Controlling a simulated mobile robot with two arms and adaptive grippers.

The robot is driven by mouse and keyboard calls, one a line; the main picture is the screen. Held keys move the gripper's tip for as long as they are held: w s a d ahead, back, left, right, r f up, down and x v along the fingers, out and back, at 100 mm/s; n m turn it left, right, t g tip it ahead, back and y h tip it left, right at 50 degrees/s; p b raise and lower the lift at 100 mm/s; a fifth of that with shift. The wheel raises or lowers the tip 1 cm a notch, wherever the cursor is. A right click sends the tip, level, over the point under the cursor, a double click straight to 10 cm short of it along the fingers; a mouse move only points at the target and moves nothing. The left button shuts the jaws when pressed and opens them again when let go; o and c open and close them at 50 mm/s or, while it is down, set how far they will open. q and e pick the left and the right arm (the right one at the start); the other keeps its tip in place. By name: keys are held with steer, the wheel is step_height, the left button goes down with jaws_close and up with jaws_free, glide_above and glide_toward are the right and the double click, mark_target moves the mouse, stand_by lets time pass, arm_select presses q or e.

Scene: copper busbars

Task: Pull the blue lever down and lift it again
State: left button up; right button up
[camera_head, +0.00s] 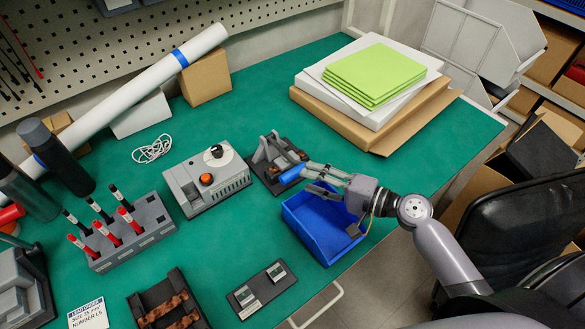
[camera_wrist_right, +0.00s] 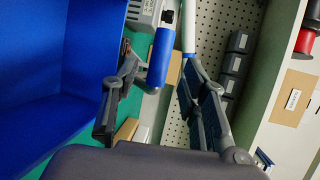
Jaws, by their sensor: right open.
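The blue lever (camera_head: 291,174) belongs to a small grey fixture (camera_head: 262,158) with copper-coloured parts on the green table. Its handle lies tilted, its blue end toward my right gripper. My right gripper (camera_head: 308,175) reaches in from the right, its fingertips at the blue handle. In the right wrist view the blue handle (camera_wrist_right: 160,57) shows between the two spread fingers, nearer the left one. The gripper is open; I cannot tell whether a finger touches the handle. My left gripper is not in view.
A blue bin (camera_head: 325,228) stands right under my right gripper. A grey control box (camera_head: 207,178) with an orange button is left of the fixture. A marker rack (camera_head: 130,235) stands further left. Green sheets (camera_head: 375,72) lie on a stack behind. Green table between is clear.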

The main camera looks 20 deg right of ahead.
mark_target(298, 176)
steer(key=p+x, duration=0.1)
steer(key=x, duration=0.5)
jaws_close()
stand_by(0.5)
stand_by(0.3)
